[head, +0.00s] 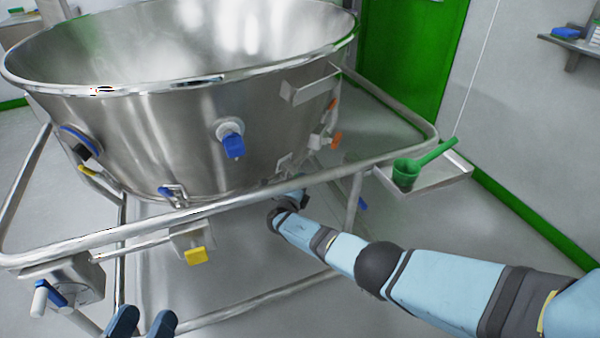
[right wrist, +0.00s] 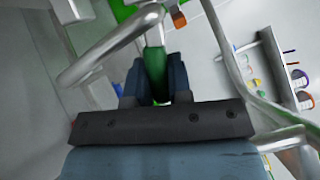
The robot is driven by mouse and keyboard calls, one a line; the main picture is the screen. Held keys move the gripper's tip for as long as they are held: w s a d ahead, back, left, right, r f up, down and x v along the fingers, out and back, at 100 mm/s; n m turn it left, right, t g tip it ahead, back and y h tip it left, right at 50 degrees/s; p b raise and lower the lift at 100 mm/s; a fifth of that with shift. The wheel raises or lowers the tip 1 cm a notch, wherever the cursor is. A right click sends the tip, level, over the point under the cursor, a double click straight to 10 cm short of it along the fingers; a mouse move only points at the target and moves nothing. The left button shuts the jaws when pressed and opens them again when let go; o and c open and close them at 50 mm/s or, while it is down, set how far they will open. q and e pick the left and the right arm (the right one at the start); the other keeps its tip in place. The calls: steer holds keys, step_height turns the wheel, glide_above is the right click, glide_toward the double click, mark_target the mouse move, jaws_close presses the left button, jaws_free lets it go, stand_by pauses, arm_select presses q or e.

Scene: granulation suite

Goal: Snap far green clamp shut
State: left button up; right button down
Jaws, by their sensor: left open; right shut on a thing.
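My right arm reaches in from the right under the frame rail to the lower side of the steel bowl (head: 180,130). Its gripper is mostly hidden there in the head view. In the right wrist view my right gripper (right wrist: 155,76) is shut on a green handle, which I take to be the far green clamp (right wrist: 154,60). The handle stands between the two fingers, by a steel tube. Whether the clamp is latched cannot be seen. My left gripper (head: 143,323) is open and empty at the bottom edge of the head view, below the rail.
A steel tube rail (head: 225,202) runs around the bowl. Blue (head: 233,146), yellow (head: 196,256) and orange (head: 336,140) handles are on the bowl and frame. Floor at the lower right is clear.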

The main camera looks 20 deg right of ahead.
steer(key=r+n+p, duration=0.1)
steer(key=n+p, duration=0.1)
steer(key=p, duration=0.1)
steer(key=shift+s+d+r+y, duration=0.15)
steer(key=shift+r+y, duration=0.2)
steer(key=shift+y, duration=0.05)
arm_select(q)
steer(key=shift+n+t, duration=0.3)
steer(key=shift+t, duration=0.6)
steer(key=shift+s+a+r+p, duration=0.1)
steer(key=shift+a+r+p, duration=0.15)
steer(key=shift+r, duration=0.85)
steer(key=shift+a+r+p, duration=0.1)
steer(key=shift+a+r, duration=0.1)
steer(key=shift+r, duration=0.85)
arm_select(e)
steer(key=shift+n+g, duration=0.3)
steer(key=shift+n, duration=0.1)
steer(key=c, duration=1)
jaws_free()
steer(key=shift+c, duration=0.2)
arm_select(q)
steer(key=shift+r, duration=0.1)
arm_select(e)
steer(key=shift+s, duration=0.1)
